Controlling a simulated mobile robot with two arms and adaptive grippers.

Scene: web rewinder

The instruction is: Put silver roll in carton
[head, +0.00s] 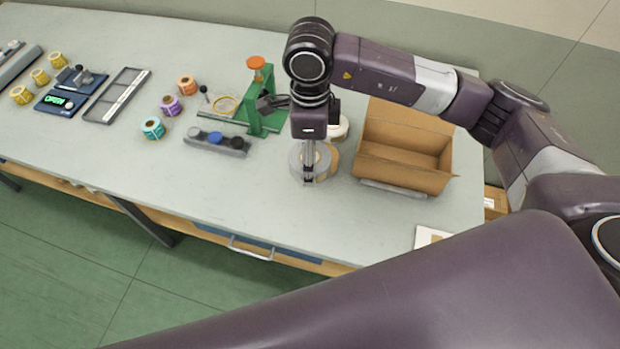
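The silver roll (296,159) is on the table just left of the carton, partly hidden behind my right gripper. My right gripper (308,176) points down at the roll, its finger overlapping the roll's middle. I cannot tell from this angle whether the fingers are closed on it or only around it. The open cardboard carton (440,177) stands to the right of the gripper. Its flaps are up and the inside that shows looks empty. My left gripper is not in view.
A tan roll (333,161) and a white roll (342,127) sit close behind the silver roll. A green rewinder stand (262,105) is to the left, with a grey bar with knobs (216,143). Small coloured rolls (153,128) lie further left. The table front is clear.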

